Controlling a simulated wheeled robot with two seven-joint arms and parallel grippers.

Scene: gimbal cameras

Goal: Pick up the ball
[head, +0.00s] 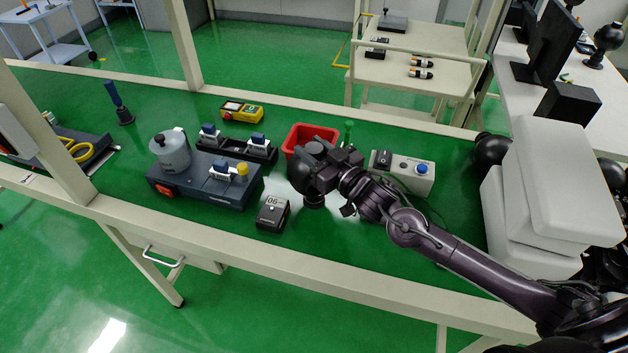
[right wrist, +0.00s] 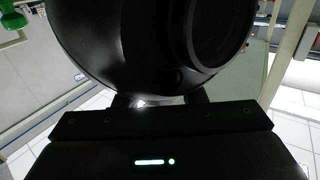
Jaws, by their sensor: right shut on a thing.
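The ball is a glossy black round body with a ringed lens-like part, and it fills the upper middle of the right wrist view (right wrist: 140,45). In the head view a dark rounded part of the ball (head: 299,176) shows beside my right gripper (head: 318,170), over the middle of the green workbench. The gripper is shut on the ball; its fingers are mostly hidden behind the ball. A small dark foot below the ball is close to the bench top, and I cannot tell whether it touches. My left gripper is not in view.
A red bin (head: 309,133) stands just behind the gripper. A black box marked 06 (head: 272,213) lies to the left, near a grey device (head: 205,185). A button box (head: 405,172) stands to the right. White boxes (head: 550,190) fill the bench's right end.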

